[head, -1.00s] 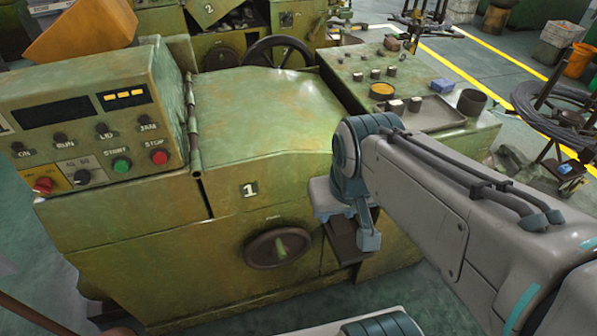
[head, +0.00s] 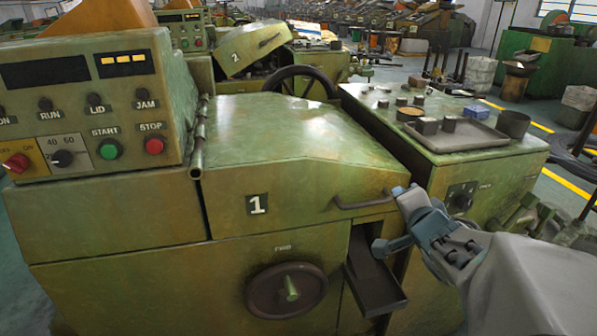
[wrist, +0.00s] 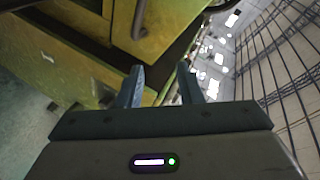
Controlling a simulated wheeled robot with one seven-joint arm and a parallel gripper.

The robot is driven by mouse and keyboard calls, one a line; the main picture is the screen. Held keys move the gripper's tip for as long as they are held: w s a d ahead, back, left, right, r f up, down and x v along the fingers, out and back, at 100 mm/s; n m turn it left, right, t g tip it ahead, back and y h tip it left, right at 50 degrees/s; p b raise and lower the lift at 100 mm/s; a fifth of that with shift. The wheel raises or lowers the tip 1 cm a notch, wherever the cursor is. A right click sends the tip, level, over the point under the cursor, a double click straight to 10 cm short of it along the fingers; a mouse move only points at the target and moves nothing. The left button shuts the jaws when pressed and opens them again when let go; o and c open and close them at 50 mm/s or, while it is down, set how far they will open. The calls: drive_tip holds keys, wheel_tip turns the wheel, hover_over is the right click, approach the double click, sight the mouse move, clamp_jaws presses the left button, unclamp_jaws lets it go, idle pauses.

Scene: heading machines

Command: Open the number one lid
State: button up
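The number one lid (head: 285,140) is a worn green cover on the near machine, lying closed. A "1" plate (head: 258,204) marks its front, and a thin bar handle (head: 362,203) sits at its front right. My gripper (head: 388,219) is just right of the handle, with its fingers apart. The upper finger is close to the handle's right end; I cannot tell whether it touches. In the wrist view my gripper (wrist: 161,86) has two blue fingers spread with nothing between them. A dark curved bar (wrist: 139,20), likely the handle, is beyond the fingertips.
A control panel (head: 88,105) stands at the left. A handwheel (head: 287,290) and an open chute (head: 375,283) are below the lid. A side cabinet (head: 490,160) with a tray and small parts stands at the right. Another machine's raised lid (head: 252,45) is behind.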

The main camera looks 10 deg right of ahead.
wheel_tip(320, 180, down, 6)
drive_tip(key=m+t+y+b, duration=0.2)
drive_tip(key=y+b, duration=0.1)
drive_tip(key=b, duration=0.1)
drive_tip(key=p, duration=0.4)
approach(369, 204)
drive_tip(key=shift+w, duration=1.05)
drive_tip(key=shift+m+y, duration=0.4)
drive_tip(key=w+b, duration=0.1)
drive_tip(key=w, duration=0.1)
drive_tip(key=w+f, duration=0.1)
drive_tip(key=w, duration=0.2)
drive_tip(key=w+f+b, duration=0.1)
drive_tip(key=w, duration=0.2)
drive_tip(key=shift+w+f+b, duration=0.1)
drive_tip(key=shift+w+b, duration=0.05)
drive_tip(key=shift+b, duration=0.2)
clamp_jaws()
